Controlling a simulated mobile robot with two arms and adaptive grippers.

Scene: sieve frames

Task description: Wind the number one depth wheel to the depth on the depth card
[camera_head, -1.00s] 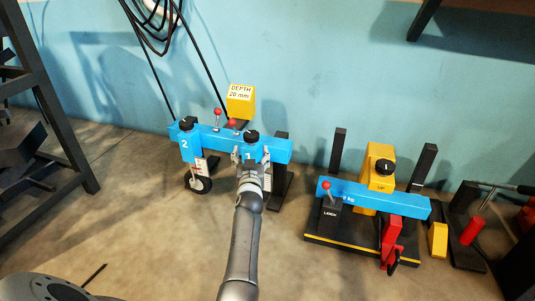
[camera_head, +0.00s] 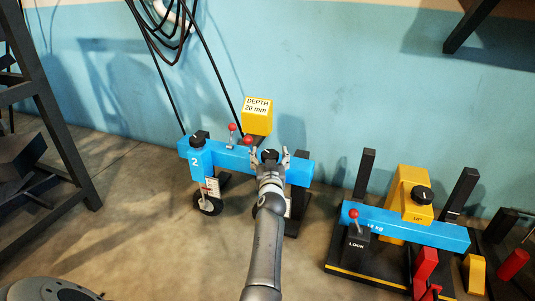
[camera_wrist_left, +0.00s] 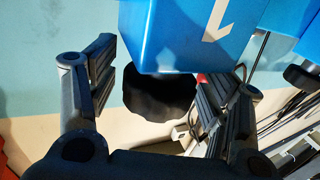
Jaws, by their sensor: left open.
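The number one depth wheel (camera_head: 269,155) is a black knob on the right part of the blue beam (camera_head: 232,157). The wheel also shows in the left wrist view (camera_wrist_left: 158,94), below the blue housing (camera_wrist_left: 190,35) with a white 1. My left gripper (camera_head: 269,161) is open, with one finger on each side of the wheel; gaps show in the left wrist view (camera_wrist_left: 155,80), so I see no firm hold. The wheel's pointer is not readable. The depth card (camera_head: 257,107), on a yellow block behind the beam, reads DEPTH 20 mm. My right gripper is out of view.
The number two knob (camera_head: 199,138) and its small ground wheel (camera_head: 207,204) are at the beam's left. Red-tipped levers (camera_head: 232,128) stand behind. A second blue beam on a black base (camera_head: 345,275) is at right. A dark rack (camera_head: 60,130) is at left.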

